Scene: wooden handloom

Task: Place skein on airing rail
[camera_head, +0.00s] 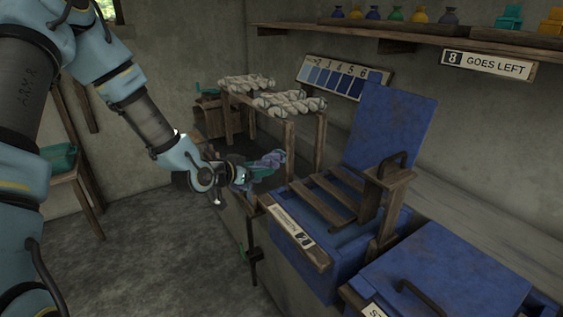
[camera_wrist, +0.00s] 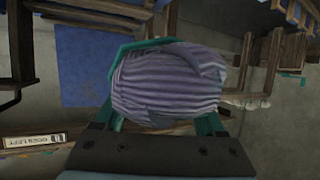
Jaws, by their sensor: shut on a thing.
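My gripper (camera_head: 243,176) is shut on a skein (camera_head: 266,164), which shows as a blue-purple bundle in the head view. In the wrist view the skein (camera_wrist: 168,82) is a striped, pale purple-grey roll between the teal fingers of my gripper (camera_wrist: 165,115). It is held in the air, left of the open blue vat. The airing rail (camera_head: 290,122) is a wooden frame behind the skein, with several pale twisted skeins (camera_head: 290,103) lying over its top. The held skein is apart from the rail and lower than its top in the picture.
An open blue vat (camera_head: 330,262) with a raised lid (camera_head: 391,127) and wooden slats stands to the right. A closed blue lid (camera_head: 452,280) is at front right. A shelf (camera_head: 400,34) with small bottles runs along the wall. Floor (camera_head: 160,255) at left is clear.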

